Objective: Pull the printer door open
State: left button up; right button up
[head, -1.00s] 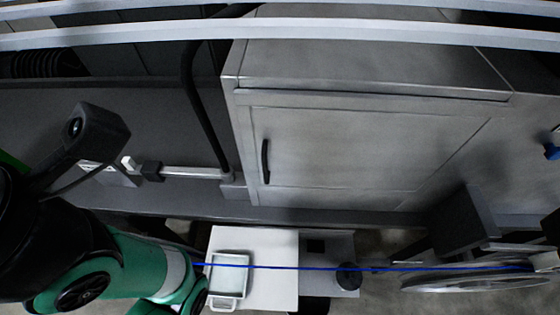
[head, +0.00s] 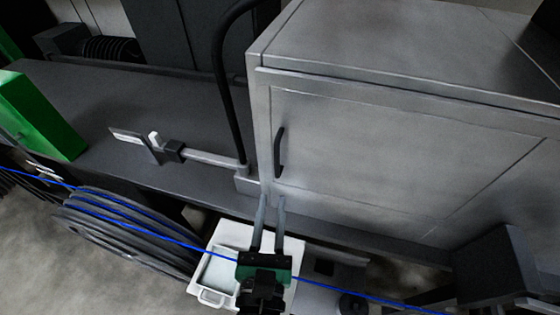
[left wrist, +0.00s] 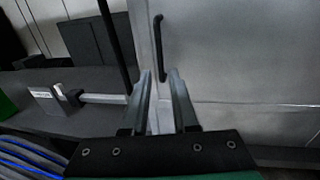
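The printer door (head: 400,150) is a flat grey panel on the front of a big grey cabinet and looks closed. Its black curved upright handle (head: 280,152) is at the door's left side. My left gripper (head: 271,200) points up toward the handle, with its fingertips just below the handle's lower end in the picture. In the left wrist view, the handle (left wrist: 160,47) stands just beyond the fingertips (left wrist: 158,76). The two fingers are apart with nothing between them. I cannot tell the exact depth to the handle. My right gripper is not in view.
A blue cable (head: 160,235) runs from a spool (head: 120,232) across the front, near my left gripper. A black hose (head: 221,80) rises left of the cabinet. A metal bar (head: 208,159) lies on the dark ledge. A white tray (head: 212,298) sits below.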

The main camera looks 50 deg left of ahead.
aim_at(277, 163)
pick_arm(q)
jog(key=p+x, duration=0.1)
jog(key=x, duration=0.9)
jog(key=shift+s+r+p, duration=0.1)
jog(key=shift+r+p, duration=0.05)
jog(key=shift+p, duration=0.2)
jog(key=shift+w+a, duration=0.4)
jog(key=shift+w, duration=0.05)
jog(key=shift+c, duration=0.3)
grip_shut()
